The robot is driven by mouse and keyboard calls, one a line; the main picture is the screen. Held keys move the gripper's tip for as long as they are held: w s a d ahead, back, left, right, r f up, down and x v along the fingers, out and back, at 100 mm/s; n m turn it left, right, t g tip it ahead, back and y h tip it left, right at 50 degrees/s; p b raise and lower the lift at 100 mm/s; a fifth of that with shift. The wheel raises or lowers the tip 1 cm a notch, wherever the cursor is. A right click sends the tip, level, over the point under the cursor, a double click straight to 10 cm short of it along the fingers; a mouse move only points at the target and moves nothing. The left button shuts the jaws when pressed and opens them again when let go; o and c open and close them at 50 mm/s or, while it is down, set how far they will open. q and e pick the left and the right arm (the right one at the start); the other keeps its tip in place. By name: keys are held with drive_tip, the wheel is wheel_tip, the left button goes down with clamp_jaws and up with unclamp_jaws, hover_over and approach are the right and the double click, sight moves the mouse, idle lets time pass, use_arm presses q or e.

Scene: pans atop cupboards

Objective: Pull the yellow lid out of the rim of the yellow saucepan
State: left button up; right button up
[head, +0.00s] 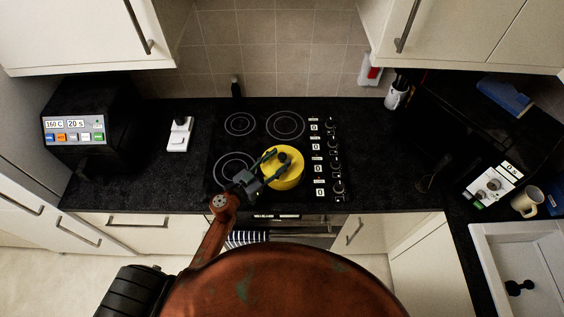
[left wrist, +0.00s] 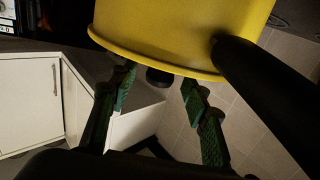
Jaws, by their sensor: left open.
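The yellow saucepan (head: 291,181) stands on the black hob, and its yellow side fills the top of the left wrist view (left wrist: 170,25). A dark handle (left wrist: 265,90) runs from it to the lower right there. The yellow lid (head: 295,165) is on top, with a dark knob (head: 283,157); I cannot make out the seam between lid and rim. My left gripper (head: 273,164) is open over the near left part of the lid. In the left wrist view, a dark round knob (left wrist: 158,77) shows between its green fingers; contact cannot be told. My right gripper is not in view.
Rings on the black hob (head: 240,124) are bare behind and left of the pan. Hob knobs (head: 337,160) line its right side. A black appliance (head: 90,150) stands far left, a mug (head: 527,201) far right. Cupboards (head: 460,35) overhang the counter.

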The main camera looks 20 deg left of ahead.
use_arm(q)
drive_tip(key=shift+x, duration=1.2)
clamp_jaws()
